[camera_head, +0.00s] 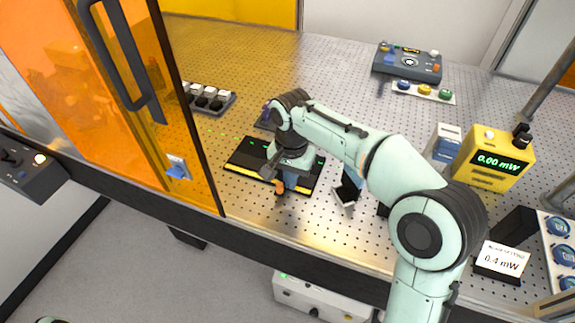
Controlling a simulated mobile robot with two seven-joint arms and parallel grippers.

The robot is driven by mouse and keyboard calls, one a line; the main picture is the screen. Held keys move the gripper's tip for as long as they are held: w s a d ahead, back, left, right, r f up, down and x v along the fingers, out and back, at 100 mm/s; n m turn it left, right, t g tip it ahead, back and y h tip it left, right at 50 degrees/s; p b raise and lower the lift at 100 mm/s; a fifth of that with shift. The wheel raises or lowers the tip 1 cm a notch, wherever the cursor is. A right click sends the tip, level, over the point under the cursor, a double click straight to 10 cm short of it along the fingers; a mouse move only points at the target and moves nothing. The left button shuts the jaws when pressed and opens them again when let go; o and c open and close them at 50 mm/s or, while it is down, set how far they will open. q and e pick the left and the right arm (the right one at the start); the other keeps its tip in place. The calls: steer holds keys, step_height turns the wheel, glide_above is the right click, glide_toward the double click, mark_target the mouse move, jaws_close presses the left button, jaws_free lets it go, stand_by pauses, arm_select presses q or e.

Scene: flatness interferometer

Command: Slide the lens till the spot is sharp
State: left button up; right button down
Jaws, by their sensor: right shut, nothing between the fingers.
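My right arm reaches in from the lower right, and its gripper (280,187) points down at the front edge of a black plate with a yellow front stripe (245,160). The gripper is shut, with nothing seen held in it. My wrist covers the middle of the plate, so I cannot make out the lens or whether the fingers touch anything. I cannot pick out a light spot. My left gripper is not in view.
A perforated metal bench (330,75) fills the middle. An orange panel door (120,110) stands at left. A yellow meter (492,160) reads 0.00 mW, and a card (502,260) reads 0.4 mW. A control box (407,63) sits at the back. The bench's back middle is clear.

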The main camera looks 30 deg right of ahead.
mark_target(278, 184)
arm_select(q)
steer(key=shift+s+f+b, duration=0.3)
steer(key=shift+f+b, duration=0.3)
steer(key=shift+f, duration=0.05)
arm_select(e)
steer(key=shift+f, duration=1.15)
